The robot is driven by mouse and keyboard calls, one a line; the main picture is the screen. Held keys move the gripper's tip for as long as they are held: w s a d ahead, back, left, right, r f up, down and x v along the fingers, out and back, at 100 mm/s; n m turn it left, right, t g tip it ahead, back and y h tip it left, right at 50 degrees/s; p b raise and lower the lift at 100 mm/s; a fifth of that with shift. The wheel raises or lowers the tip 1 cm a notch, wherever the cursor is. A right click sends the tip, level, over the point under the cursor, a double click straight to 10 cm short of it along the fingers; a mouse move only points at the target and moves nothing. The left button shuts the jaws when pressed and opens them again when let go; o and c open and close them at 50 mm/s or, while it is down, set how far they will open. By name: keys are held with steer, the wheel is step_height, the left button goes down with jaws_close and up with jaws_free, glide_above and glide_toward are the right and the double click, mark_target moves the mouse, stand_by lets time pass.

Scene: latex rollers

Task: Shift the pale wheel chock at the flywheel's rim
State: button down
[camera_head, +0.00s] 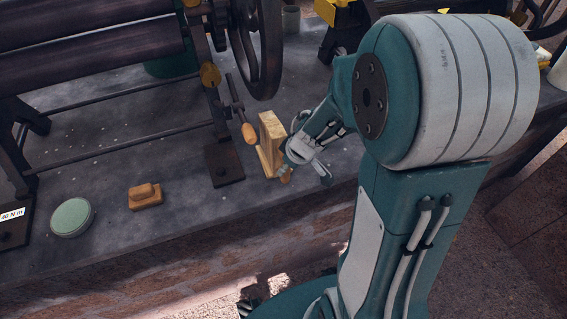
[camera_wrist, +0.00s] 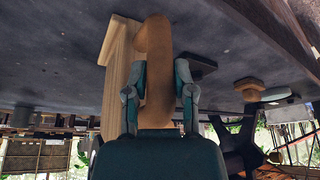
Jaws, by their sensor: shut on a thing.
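The pale wheel chock (camera_head: 267,143) is a light wooden block, upright on the grey bench just below and in front of the dark flywheel (camera_head: 277,50) in the head view. In the wrist view the chock (camera_wrist: 117,75) rises behind and left of a tan rounded grip (camera_wrist: 157,65), which seems part of it. My gripper (camera_head: 294,165) is at the chock's right side. In the wrist view its two fingers (camera_wrist: 157,90) are shut on the tan grip from both sides. My gripper partly hides the grip in the head view, and the chock's contact with the bench is unclear.
A crank with a wooden handle (camera_head: 249,133) hangs close left of the chock. Dark rollers (camera_head: 95,50) stand on the left. A tan knobbed block (camera_head: 146,196) and a green round tin (camera_head: 71,217) lie near the front edge. Bench between them is clear.

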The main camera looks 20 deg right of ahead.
steer(key=shift+s+f, duration=0.1)
steer(key=shift+s, duration=0.05)
steer(key=shift+c, duration=1.8)
jaws_free()
steer(key=shift+d+r, duration=0.1)
steer(key=shift+r, duration=0.45)
steer(key=v, duration=1.1)
